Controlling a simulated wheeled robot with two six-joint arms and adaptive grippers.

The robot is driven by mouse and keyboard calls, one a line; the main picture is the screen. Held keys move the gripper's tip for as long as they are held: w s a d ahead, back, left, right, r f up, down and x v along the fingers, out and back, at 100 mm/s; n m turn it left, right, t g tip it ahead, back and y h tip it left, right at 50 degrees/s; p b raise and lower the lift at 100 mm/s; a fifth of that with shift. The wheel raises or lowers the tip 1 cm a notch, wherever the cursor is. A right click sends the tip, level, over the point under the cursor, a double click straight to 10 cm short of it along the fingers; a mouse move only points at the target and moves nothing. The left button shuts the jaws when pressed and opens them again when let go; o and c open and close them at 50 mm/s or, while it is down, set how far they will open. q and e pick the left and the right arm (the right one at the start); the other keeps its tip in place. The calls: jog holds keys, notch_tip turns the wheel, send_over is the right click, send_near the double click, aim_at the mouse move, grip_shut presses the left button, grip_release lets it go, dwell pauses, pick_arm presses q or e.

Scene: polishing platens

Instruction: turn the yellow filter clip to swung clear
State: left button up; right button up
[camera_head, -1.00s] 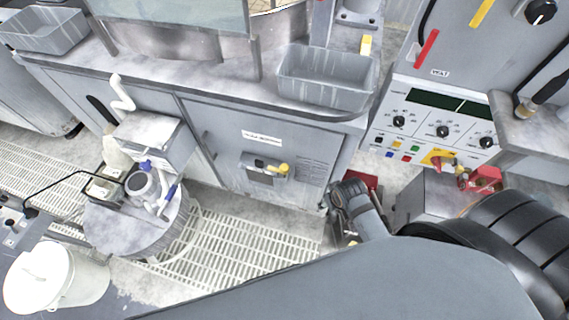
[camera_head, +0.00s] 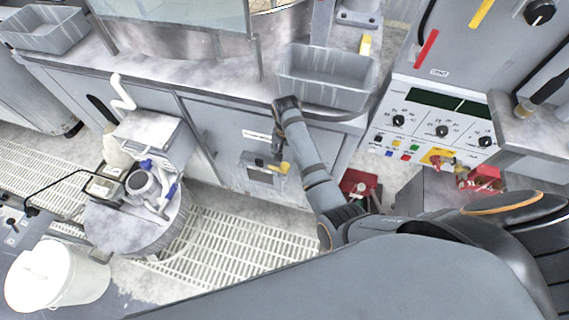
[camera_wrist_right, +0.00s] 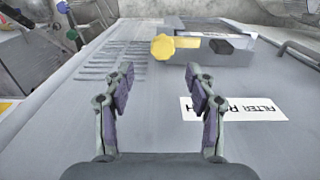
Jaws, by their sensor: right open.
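The yellow filter clip (camera_head: 284,168) sits on a small grey box on the front of the cabinet door. In the right wrist view the clip (camera_wrist_right: 163,46) is a yellow knob with a bar running to the right along the box (camera_wrist_right: 222,42). My right gripper (camera_wrist_right: 163,82) is open and empty, its two fingers spread on either side below the clip and apart from it. In the head view the right gripper (camera_head: 278,143) is in front of the cabinet, just above the clip, and is partly hidden by its own wrist. My left gripper does not show.
The cabinet door (camera_head: 225,140) carries a white label (camera_wrist_right: 232,109) beside the gripper and a handle at the edge. A grey tray (camera_head: 330,95) stands on the counter above. A red box (camera_head: 358,184) is on the floor to the right of the arm.

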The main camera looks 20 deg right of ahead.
aim_at(285, 166)
jog(key=shift+w+a, duration=0.15)
jog(key=shift+a, duration=0.1)
jog(key=shift+f, duration=0.25)
notch_tip(285, 166, down, 7)
jog(key=shift+r, duration=0.1)
jog(key=shift+c, duration=0.2)
